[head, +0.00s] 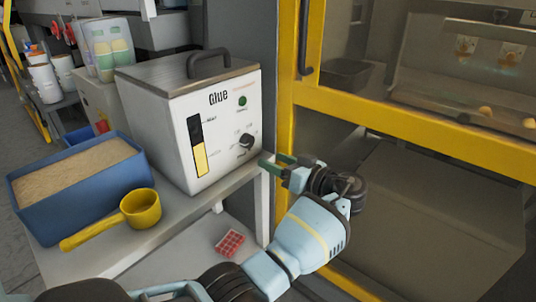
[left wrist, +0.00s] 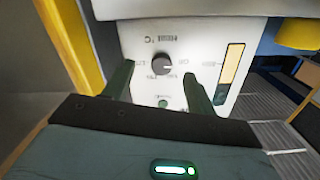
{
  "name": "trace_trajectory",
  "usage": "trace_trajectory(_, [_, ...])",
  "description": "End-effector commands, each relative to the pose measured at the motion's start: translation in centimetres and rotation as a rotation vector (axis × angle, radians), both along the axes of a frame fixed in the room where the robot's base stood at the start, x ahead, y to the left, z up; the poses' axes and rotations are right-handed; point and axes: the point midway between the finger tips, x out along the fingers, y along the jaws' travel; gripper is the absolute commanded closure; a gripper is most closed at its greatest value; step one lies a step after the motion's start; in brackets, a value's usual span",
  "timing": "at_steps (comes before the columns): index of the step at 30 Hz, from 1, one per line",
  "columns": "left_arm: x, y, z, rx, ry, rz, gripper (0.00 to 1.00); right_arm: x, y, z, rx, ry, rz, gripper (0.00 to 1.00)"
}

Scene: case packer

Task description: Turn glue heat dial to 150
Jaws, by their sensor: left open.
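The glue machine (head: 188,118) is a white box with a grey lid and a black handle, standing on a white table. Its black heat dial (head: 246,141) is on the front panel, below a green button (head: 242,101). In the left wrist view the dial (left wrist: 161,64) sits ahead of and between the finger lines, with small scale marks around it that are too blurred to read. My left gripper (head: 271,163) is open and empty, just in front of the panel and to the lower right of the dial. Its fingers (left wrist: 159,84) appear apart from the dial. My right gripper is not seen.
A blue bin of tan granules (head: 134,160) and a yellow scoop (head: 140,209) are on the table at left. A yellow-framed machine guard (head: 420,65) stands close on the right. A red gridded item (head: 230,243) lies below the table.

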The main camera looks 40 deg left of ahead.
Motion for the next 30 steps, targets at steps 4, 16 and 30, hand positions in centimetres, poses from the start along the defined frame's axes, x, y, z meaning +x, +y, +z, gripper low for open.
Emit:
trace_trajectory(4, [0.3,-0.4,2.0,0.035,-0.066,0.047,0.43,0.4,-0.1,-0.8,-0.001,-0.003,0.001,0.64])
trace_trajectory(16, [0.3,1.4,2.6,0.041,-0.076,0.054,0.43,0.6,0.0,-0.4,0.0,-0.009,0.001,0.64])
trace_trajectory(30, [0.5,7.1,2.5,0.04,-0.075,0.052,0.43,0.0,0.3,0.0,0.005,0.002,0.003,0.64])
